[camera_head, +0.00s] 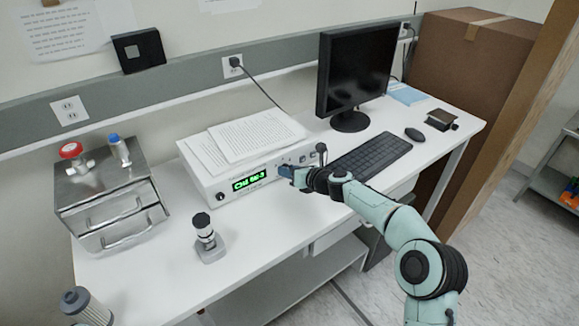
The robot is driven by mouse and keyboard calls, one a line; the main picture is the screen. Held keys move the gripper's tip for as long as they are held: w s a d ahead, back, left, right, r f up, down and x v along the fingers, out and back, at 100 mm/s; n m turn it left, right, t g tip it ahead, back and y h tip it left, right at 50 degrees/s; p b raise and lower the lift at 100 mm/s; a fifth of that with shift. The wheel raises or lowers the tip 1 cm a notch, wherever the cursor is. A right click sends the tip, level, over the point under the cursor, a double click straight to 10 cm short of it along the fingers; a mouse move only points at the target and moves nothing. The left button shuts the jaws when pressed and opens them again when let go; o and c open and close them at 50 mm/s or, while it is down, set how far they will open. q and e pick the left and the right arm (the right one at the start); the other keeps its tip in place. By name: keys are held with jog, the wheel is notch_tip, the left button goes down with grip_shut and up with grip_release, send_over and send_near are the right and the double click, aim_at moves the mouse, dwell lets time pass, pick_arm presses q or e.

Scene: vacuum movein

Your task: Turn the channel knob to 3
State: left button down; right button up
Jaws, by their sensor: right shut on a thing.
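The white controller box (215,192) stands on the white desk with papers on its top. Its front has a green lit display (249,180) whose text is too small to read surely. A small black knob (220,196) shows left of the display. My right gripper (287,172) is at the front panel, just right of the display, shut on what looks like the channel knob there. The gripper hides that knob, so its setting cannot be seen. My left gripper is not in view.
A black monitor (355,68), keyboard (366,156) and mouse (414,134) are on the right of the desk. A metal box with drawers (110,197) stands at the left. A small valve-like device (206,240) stands near the front edge. A large cardboard box (465,85) is beyond the desk.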

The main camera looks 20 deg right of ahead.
jog(key=m+y+p, duration=0.1)
jog(key=m+p, duration=0.1)
jog(key=p, duration=0.1)
jog(key=m+y+p, duration=0.2)
jog(key=m+p, duration=0.1)
jog(key=shift+w+d+r+m+y, duration=0.1)
jog(key=shift+w+m+y, duration=0.05)
jog(key=shift+m+y, duration=0.15)
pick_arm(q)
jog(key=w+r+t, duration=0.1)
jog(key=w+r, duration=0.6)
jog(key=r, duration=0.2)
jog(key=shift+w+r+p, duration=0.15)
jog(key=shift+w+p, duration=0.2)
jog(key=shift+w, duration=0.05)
pick_arm(e)
jog(key=shift+m+y, duration=0.4)
jog(key=shift+m, duration=0.5)
jog(key=shift+f, duration=0.2)
jog(key=o, duration=1.1)
jog(key=shift+c, duration=0.2)
